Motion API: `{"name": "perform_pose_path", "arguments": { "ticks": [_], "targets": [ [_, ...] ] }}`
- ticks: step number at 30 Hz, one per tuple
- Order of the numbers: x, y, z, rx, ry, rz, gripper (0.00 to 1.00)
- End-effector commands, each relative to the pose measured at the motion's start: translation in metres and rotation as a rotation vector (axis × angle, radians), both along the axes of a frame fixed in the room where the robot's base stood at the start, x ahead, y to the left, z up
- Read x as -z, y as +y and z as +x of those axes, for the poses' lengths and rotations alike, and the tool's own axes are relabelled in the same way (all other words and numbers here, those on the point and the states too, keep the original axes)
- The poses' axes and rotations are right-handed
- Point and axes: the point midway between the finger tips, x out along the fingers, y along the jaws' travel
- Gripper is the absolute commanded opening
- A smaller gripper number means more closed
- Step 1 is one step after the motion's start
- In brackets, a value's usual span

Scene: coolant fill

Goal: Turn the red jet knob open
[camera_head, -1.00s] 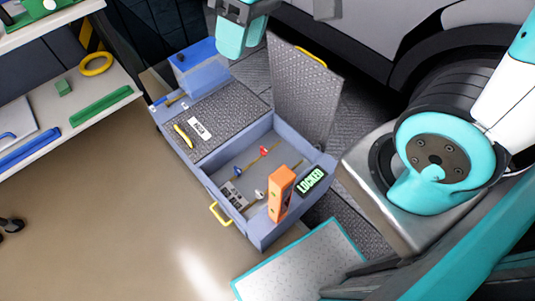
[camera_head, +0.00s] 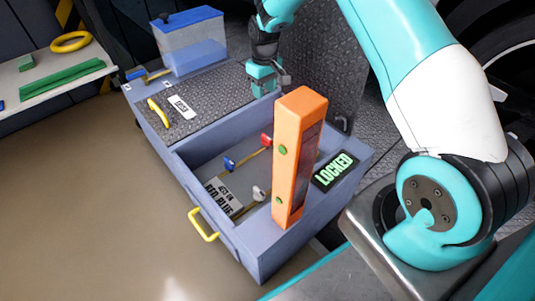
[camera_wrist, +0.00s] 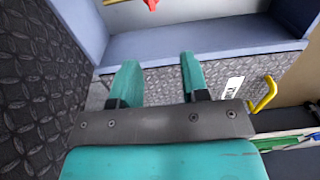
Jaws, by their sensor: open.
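The red knob (camera_head: 266,140) sits inside the open bay of the blue-grey cart, on a thin brown pipe. A red part that looks like the same knob shows at the top edge of the wrist view (camera_wrist: 151,4). A blue knob (camera_head: 229,163) and a grey knob (camera_head: 260,193) sit nearer the front of the bay.
An orange post (camera_head: 291,165) stands at the bay's right side, beside a display reading LOCKED (camera_head: 334,170). The raised tread-plate lid (camera_head: 318,85) stands behind the bay. A blue-topped tank (camera_head: 190,45) and a yellow handle (camera_head: 158,112) are at the left.

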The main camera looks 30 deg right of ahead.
Motion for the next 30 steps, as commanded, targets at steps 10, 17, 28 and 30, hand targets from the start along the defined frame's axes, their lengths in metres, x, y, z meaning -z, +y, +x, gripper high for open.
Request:
{"name": "perform_pose_path", "arguments": {
  "ticks": [10, 17, 28, 30],
  "targets": [
    [0.067, -0.017, 0.007, 0.02, 0.01, -0.019, 0.41],
    [0.118, -0.016, 0.006, 0.02, 0.011, -0.018, 0.41],
    [0.196, -0.016, 0.006, 0.019, 0.01, -0.018, 0.41],
    [0.206, -0.016, 0.006, 0.019, 0.009, -0.019, 0.41]
  ]
}}
